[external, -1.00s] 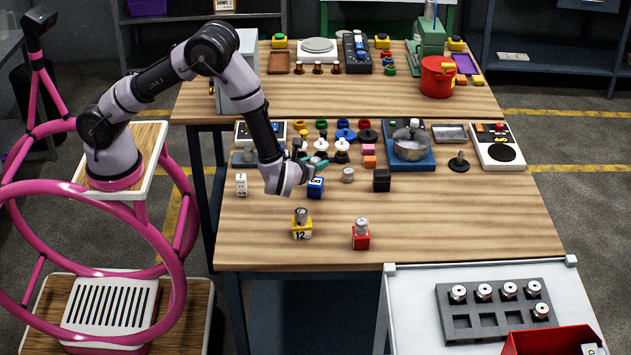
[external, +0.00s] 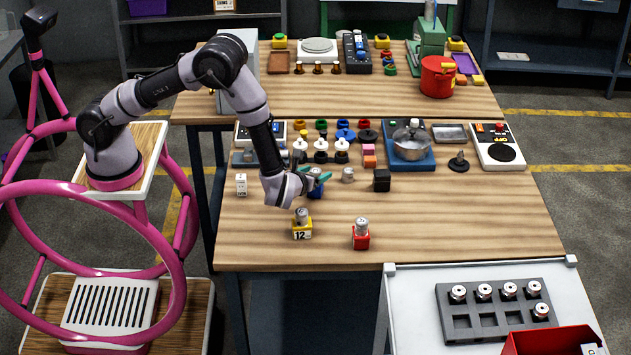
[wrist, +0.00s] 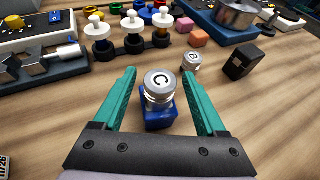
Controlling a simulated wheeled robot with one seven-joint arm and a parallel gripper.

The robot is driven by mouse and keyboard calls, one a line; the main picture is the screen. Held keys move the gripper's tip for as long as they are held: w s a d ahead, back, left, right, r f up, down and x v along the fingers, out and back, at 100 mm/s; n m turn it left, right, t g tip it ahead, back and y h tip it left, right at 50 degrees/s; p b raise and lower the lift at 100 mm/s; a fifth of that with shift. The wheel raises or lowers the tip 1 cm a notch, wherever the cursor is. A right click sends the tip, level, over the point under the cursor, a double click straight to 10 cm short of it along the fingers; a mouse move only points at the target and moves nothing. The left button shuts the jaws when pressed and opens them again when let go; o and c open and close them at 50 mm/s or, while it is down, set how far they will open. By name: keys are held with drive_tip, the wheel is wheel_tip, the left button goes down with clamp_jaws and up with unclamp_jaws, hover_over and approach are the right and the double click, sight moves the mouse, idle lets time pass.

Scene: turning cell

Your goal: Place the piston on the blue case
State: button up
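The blue case (external: 316,190) stands on the front wooden table; it also shows in the wrist view (wrist: 159,117). A silver piston marked C (wrist: 157,84) sits upright on top of it, seen from above, its seat partly hidden. My gripper (wrist: 160,80) is open around this piston, with a finger on each side and gaps visible on both. In the external view, my gripper (external: 315,174) is at the piston's height, just above the case. Another silver piston, marked B (wrist: 190,61), stands on the table to the right; it also shows in the external view (external: 348,175).
A yellow case (external: 301,232) and a red case (external: 361,241) stand in front, each with a silver piston on top. A black case (external: 381,181) is right, a white case (external: 241,184) left. Black-and-white parts (external: 321,155) stand behind. The table's right front is clear.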

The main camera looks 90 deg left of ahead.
drive_tip(key=shift+r, duration=0.1)
drive_tip(key=shift+s+d+r, duration=0.1)
drive_tip(key=shift+d+r, duration=0.05)
drive_tip(key=shift+d, duration=0.15)
drive_tip(key=v, duration=1.1)
drive_tip(key=s+a+r+n+g+h, duration=0.2)
drive_tip(key=s+a+r+n, duration=0.25)
drive_tip(key=r, duration=0.55)
drive_tip(key=s+a+r+n+g+h, duration=0.1)
drive_tip(key=s+a+r+n+g, duration=0.1)
drive_tip(key=s+a+r+n, duration=0.5)
drive_tip(key=s+d+r+n+t+h, duration=0.3)
drive_tip(key=s+r+n+t+h, duration=0.2)
drive_tip(key=s+r, duration=1)
drive_tip(key=s+n+h, duration=0.2)
drive_tip(key=s+n, duration=0.1)
drive_tip(key=shift+r, duration=0.3)
